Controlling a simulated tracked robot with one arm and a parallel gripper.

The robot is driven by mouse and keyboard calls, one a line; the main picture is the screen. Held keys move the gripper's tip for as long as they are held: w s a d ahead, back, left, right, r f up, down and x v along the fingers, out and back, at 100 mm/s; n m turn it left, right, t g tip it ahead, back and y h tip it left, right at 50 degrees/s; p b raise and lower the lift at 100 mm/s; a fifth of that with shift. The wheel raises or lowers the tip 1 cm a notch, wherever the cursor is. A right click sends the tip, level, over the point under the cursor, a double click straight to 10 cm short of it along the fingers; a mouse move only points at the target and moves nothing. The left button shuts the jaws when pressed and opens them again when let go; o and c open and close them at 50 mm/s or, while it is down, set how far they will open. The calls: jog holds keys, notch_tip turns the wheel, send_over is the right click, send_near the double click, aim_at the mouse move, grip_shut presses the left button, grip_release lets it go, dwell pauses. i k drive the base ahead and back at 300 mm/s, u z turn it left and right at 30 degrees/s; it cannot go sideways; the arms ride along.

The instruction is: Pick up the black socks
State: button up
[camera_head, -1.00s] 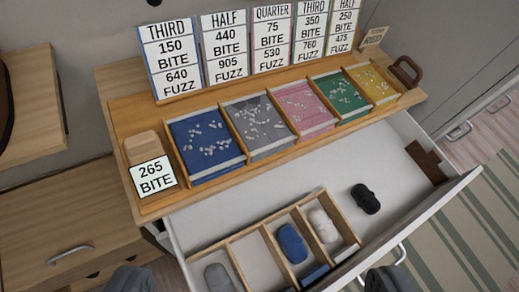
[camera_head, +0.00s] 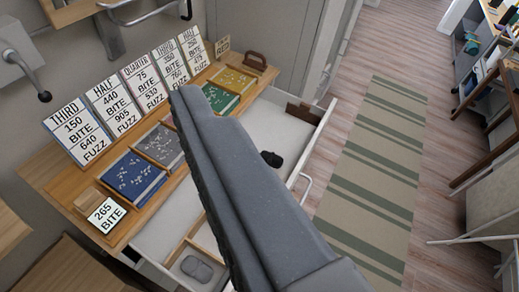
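The black socks (camera_head: 271,158) are a small dark rolled bundle lying on the pale floor of the open drawer. They sit to the right of the wooden divider tray. A large grey part of my gripper (camera_head: 190,100), with a ribbed left edge, crosses the middle of the view. It passes close beside the socks in the picture and hides much of the drawer and tray. Only this one grey piece shows, so I cannot tell whether the gripper is open or shut. Nothing is seen held.
The open drawer (camera_head: 150,240) holds a divider tray with a grey bundle (camera_head: 197,268). Above it, the wooden top carries price cards (camera_head: 75,135) and coloured compartments (camera_head: 133,178). A brown block (camera_head: 303,113) lies at the drawer's far corner. A striped rug (camera_head: 375,170) covers the floor at right.

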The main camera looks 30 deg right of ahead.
aim_at(274, 161)
jog(key=z, duration=2)
jog(key=i, duration=4.2)
jog(key=u, duration=0.65)
